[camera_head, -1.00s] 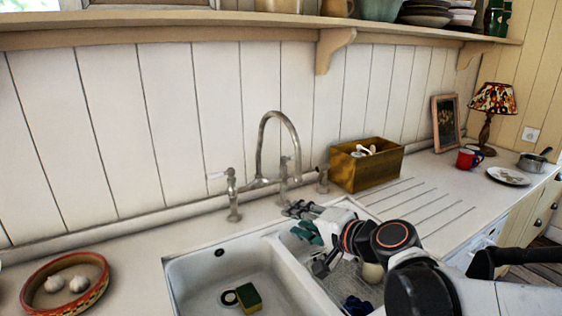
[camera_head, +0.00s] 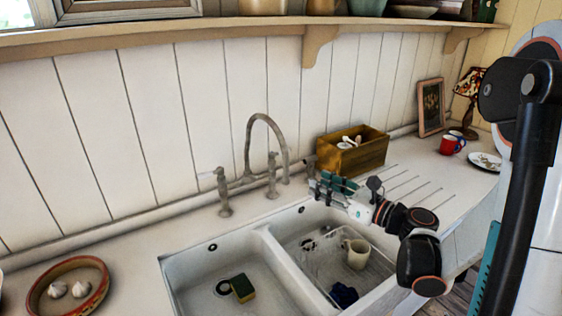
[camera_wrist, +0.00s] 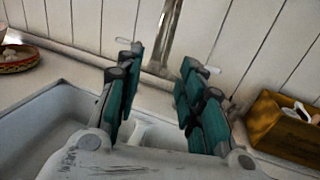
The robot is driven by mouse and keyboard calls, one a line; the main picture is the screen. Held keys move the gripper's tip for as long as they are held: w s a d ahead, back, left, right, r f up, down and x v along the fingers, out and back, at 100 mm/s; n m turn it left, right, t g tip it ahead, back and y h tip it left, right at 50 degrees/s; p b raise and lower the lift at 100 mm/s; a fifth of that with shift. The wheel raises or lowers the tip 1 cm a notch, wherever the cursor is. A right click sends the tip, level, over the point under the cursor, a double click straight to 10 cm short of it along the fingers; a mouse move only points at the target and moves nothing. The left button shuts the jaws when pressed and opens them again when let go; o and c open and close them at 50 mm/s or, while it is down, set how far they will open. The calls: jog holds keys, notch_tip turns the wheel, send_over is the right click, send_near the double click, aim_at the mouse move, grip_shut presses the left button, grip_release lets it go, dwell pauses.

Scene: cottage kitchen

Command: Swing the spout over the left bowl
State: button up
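The metal faucet has a tall curved spout (camera_head: 284,150). Its open end hangs on the right side of the faucet, near the back of the sink. The left bowl (camera_head: 190,283) of the white sink is in front and to the left. My gripper (camera_head: 318,185) is just right of the spout in the head view, above the back of the right bowl (camera_head: 345,222). In the wrist view, its teal fingers (camera_wrist: 160,85) are spread and empty. The metal pipe of the spout (camera_wrist: 167,35) shows between and beyond them; contact is not visible.
A sponge (camera_head: 243,288) lies in the left bowl. A mug (camera_head: 356,254) and dark blue cloth (camera_head: 343,295) are in the right bowl. A wooden box (camera_head: 355,158) stands behind my gripper. Tap handles (camera_head: 223,190) flank the spout; a garlic bowl (camera_head: 42,300) sits at left.

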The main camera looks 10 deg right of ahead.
aim_at(288, 169)
jog(key=b+x, duration=0.1)
jog(key=x, duration=1.2)
jog(key=shift+w+a, duration=0.2)
jog(key=shift+c, duration=0.5)
grip_shut()
